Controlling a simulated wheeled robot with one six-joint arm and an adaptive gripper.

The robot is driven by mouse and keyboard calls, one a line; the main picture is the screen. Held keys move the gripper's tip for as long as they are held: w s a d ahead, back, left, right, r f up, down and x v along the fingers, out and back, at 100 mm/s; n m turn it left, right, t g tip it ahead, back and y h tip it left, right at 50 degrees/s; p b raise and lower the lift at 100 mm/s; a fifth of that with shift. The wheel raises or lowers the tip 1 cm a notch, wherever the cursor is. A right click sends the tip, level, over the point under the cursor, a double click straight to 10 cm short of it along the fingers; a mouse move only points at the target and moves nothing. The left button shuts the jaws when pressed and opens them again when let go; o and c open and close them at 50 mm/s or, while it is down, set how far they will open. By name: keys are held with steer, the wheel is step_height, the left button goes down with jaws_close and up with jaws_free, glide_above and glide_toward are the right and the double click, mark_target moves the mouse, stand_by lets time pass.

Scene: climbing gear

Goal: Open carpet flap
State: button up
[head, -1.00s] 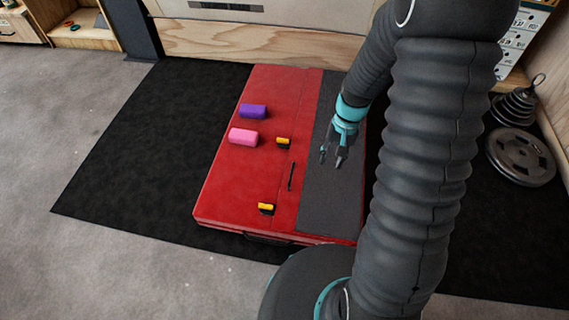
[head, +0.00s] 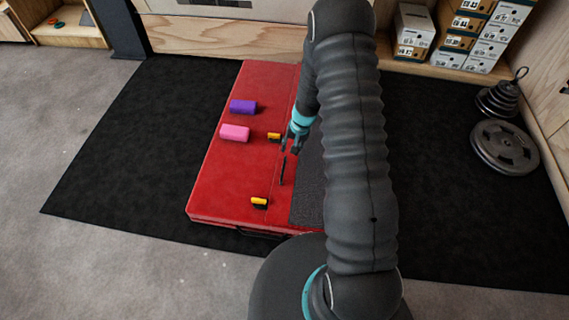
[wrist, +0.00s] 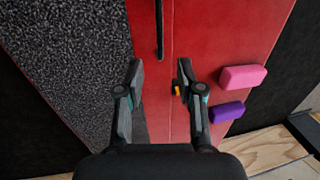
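The carpet flap (head: 308,190) is a dark grey panel along the right part of a red crash pad (head: 225,180). My arm hides much of it in the head view. The speckled carpet flap (wrist: 75,55) fills the left of the wrist view and lies flat. A thin black strap handle (head: 282,170) lies on the red strip beside the carpet; it also shows at the top of the wrist view (wrist: 160,28). My gripper (head: 290,148) is open above the red strip, near the strap's far end. In the wrist view its fingers (wrist: 160,68) are apart with nothing between them.
Yellow-and-black buckles (head: 273,136) (head: 259,201) sit on the pad. A purple block (head: 243,107) and a pink block (head: 234,132) lie on its left part. Weight plates (head: 505,147) stand at right. The black mat (head: 110,150) is clear at left.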

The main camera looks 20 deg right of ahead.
mark_target(284, 166)
steer(key=f, duration=0.3)
steer(key=a+f, duration=0.1)
steer(key=f, duration=0.3)
steer(key=a+f, duration=0.1)
steer(key=f, duration=0.2)
steer(key=shift+w+f+b, duration=0.35)
steer(key=shift+w+f, duration=0.05)
